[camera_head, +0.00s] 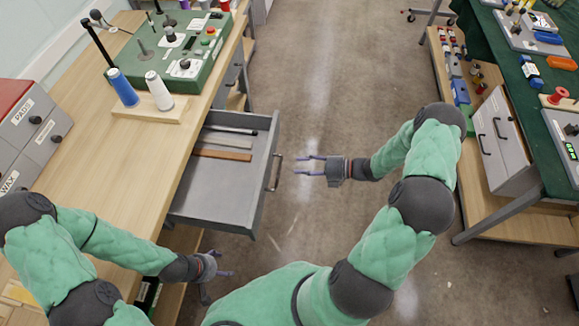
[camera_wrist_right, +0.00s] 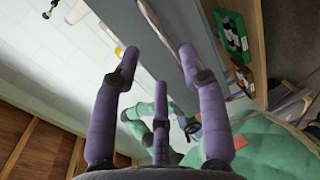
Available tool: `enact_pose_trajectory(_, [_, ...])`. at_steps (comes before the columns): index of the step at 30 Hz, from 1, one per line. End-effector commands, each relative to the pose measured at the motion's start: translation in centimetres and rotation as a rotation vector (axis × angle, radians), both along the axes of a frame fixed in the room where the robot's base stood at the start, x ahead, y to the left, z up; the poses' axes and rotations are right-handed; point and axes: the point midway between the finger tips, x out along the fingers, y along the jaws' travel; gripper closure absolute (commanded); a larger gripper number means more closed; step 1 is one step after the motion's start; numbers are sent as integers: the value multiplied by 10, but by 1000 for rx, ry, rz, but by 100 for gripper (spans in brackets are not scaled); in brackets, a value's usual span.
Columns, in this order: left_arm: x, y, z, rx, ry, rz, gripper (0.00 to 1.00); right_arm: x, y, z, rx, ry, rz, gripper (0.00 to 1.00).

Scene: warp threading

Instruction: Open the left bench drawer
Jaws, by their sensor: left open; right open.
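The grey bench drawer (camera_head: 214,207) under the left wooden bench stands pulled out, with its inside in view. Flat strips of grey and brown (camera_head: 222,154) lie in it. Its dark handle (camera_head: 275,172) is on the front, facing right. My right gripper (camera_head: 312,166) is open and empty, a little to the right of the handle and apart from it. My left gripper (camera_head: 226,264) is open and empty, below the drawer's near corner. In the right wrist view, the purple fingers (camera_wrist_right: 158,72) are spread, with a grey panel behind them.
The wooden bench top (camera_head: 105,175) carries a green winding machine (camera_head: 175,55), a blue spool (camera_head: 122,87), a white spool (camera_head: 158,91) and grey labelled boxes (camera_head: 40,130) at left. A second bench with white drawers (camera_head: 500,142) stands at right. The floor between the benches (camera_head: 330,70) is clear.

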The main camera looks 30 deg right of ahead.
Motion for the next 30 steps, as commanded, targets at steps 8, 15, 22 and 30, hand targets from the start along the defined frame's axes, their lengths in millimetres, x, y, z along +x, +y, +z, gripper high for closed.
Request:
enact_pose_trajectory(8, [0, 0, 0, 0, 0, 0, 26, -17, -23, 6, 1, 1, 0, 57])
enact_pose_trajectory(15, [0, 0, 0, 0, 0, 0, 26, -19, -26, 7, 0, 0, 1, 57])
enact_pose_trajectory(22, [0, 0, 0, 0, 0, 0, 26, -19, -25, 7, 0, 0, 1, 57])
enact_pose_trajectory(30, [0, 0, 0, 0, 0, 0, 26, -19, -26, 6, 0, 0, 0, 57])
